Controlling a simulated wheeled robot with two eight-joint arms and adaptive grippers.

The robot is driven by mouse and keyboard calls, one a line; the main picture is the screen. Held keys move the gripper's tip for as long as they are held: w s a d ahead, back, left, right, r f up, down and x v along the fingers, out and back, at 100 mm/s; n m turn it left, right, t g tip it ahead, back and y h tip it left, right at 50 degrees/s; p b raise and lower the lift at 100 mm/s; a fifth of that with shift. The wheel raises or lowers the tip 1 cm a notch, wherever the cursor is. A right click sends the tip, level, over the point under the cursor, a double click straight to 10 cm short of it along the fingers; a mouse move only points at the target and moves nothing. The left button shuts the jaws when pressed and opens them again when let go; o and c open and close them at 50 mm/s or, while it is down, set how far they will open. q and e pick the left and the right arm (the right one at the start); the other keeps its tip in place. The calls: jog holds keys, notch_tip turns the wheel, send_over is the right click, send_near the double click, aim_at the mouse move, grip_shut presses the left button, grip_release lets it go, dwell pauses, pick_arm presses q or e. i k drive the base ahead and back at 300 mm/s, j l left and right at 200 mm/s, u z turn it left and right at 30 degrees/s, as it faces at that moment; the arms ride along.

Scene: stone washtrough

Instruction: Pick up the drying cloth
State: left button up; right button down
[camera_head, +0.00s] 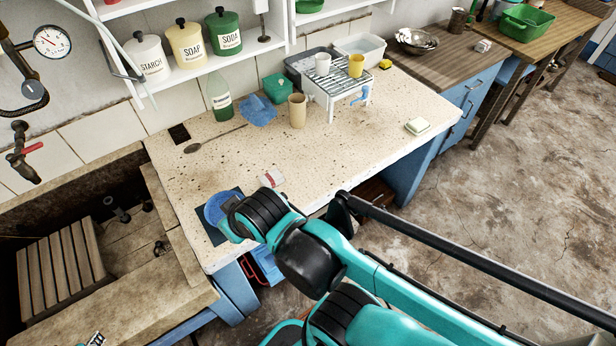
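A blue, flat, creased piece (258,111) lies on the speckled stone counter (340,140), beside a teal box; it looks like the drying cloth, but I cannot be sure. A teal and black arm of mine reaches in from the lower right over the counter's front edge. Its fingers cannot be made out, and no gripper is seen touching the blue piece. A small grey and teal part shows at the bottom left edge, too cut off to identify. I see no left gripper fingers.
A green bottle (219,97), tan cup (298,110) and white dish rack (335,86) stand near the blue piece. A spoon (215,139) lies left of it. A blue round dish (216,207) is partly behind my arm. The counter's middle is clear.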

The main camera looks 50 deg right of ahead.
aim_at(272, 179)
jog(key=z, duration=1.35)
